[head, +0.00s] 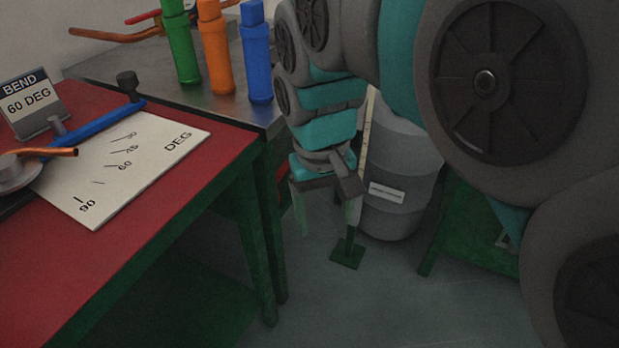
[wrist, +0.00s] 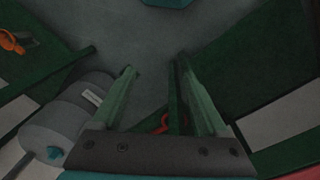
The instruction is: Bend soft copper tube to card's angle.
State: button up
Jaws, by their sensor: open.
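The bend card (head: 30,102) stands at the left of the red bench and reads "BEND 60 DEG". A copper tube (head: 48,152) lies at the left edge in a round grey bender (head: 14,172), whose left part is cut off. A blue handle (head: 100,121) with a dark knob extends from the bender side. A white angle sheet (head: 125,165) marked in degrees lies on the bench. My gripper (head: 327,215) hangs to the right of the bench, apart from these things. Its fingers are spread and empty in the wrist view (wrist: 170,75).
Green, orange and blue cylinders (head: 214,45) stand on a metal table (head: 130,62) behind the red bench (head: 40,285). A grey drum (head: 400,165) stands on the floor behind my gripper. Green table legs stand nearby. Open floor (head: 330,310) lies at the lower middle.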

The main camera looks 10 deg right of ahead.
jog(key=shift+s+d+f, duration=0.2)
jog(key=shift+s+f, duration=0.3)
jog(key=shift+s+d+f, duration=0.2)
jog(key=shift+s+f, duration=0.25)
jog(key=shift+f, duration=0.05)
